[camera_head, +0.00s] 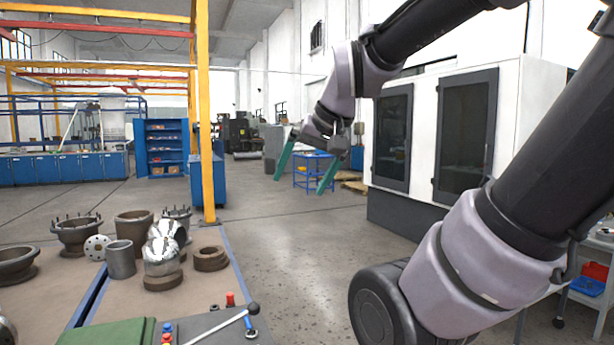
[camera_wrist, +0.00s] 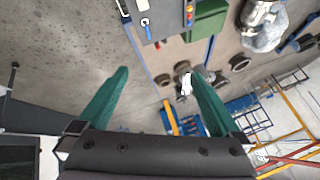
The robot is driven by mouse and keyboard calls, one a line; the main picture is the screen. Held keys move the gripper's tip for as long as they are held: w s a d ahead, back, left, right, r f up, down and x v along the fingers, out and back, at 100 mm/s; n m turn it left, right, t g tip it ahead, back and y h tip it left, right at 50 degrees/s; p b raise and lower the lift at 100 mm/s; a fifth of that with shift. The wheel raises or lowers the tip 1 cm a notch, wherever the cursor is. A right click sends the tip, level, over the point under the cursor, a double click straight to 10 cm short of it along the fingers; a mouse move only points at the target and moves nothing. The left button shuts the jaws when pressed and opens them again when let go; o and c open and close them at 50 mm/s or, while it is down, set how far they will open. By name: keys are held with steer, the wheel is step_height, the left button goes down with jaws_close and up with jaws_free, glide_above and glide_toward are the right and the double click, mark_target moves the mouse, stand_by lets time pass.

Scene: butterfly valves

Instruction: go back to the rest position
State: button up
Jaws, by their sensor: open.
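My gripper (camera_head: 305,172) is raised in the air right of the yellow post in the head view. Its two green fingers are spread apart with nothing between them. In the wrist view my gripper (camera_wrist: 158,95) also shows open and empty, with bare floor and part of the workbench beyond it. My arm reaches in from the right side of the head view. No valve or other part touches the fingers.
A brown-topped bench (camera_head: 208,285) at the lower left holds several metal valve parts, including a shiny one (camera_head: 163,248). A control panel with a lever (camera_head: 225,325) stands in front. A yellow post (camera_head: 206,120) rises behind. A white machine cabinet (camera_head: 440,140) stands right. Floor between is clear.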

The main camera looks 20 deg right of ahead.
steer(key=shift+s+r, duration=0.2)
steer(key=shift+s, duration=0.85)
stand_by(0.5)
